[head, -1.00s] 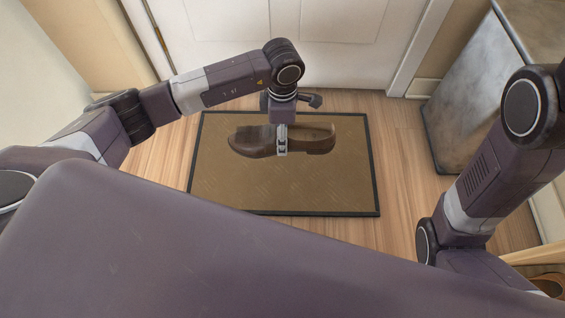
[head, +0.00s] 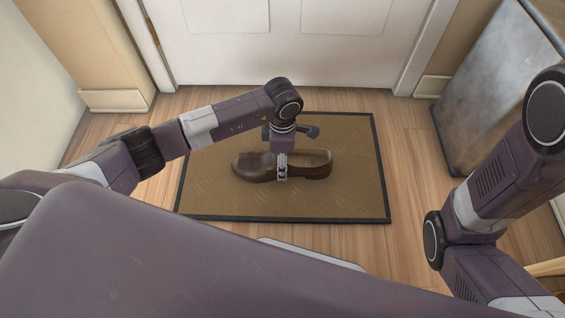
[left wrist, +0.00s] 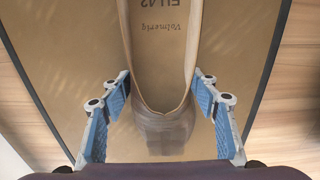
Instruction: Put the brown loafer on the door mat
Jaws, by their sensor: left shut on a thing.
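The brown loafer (head: 305,166) is over the middle of the door mat (head: 225,203), lying lengthwise across it with its opening up. The mat is tan with a dark border. My left gripper (head: 282,172) points down and is shut on the loafer, with a finger on each side. In the left wrist view the fingers (left wrist: 160,100) flank the loafer (left wrist: 163,135), and printing shows on its insole. I cannot tell whether the sole touches the mat. My right arm is at the right, but its gripper is out of view.
A white door (head: 285,50) stands behind the mat. A grey cabinet (head: 480,90) stands at the right. Wooden floor (head: 405,150) is clear between the mat and the cabinet. The mat is bare around the loafer.

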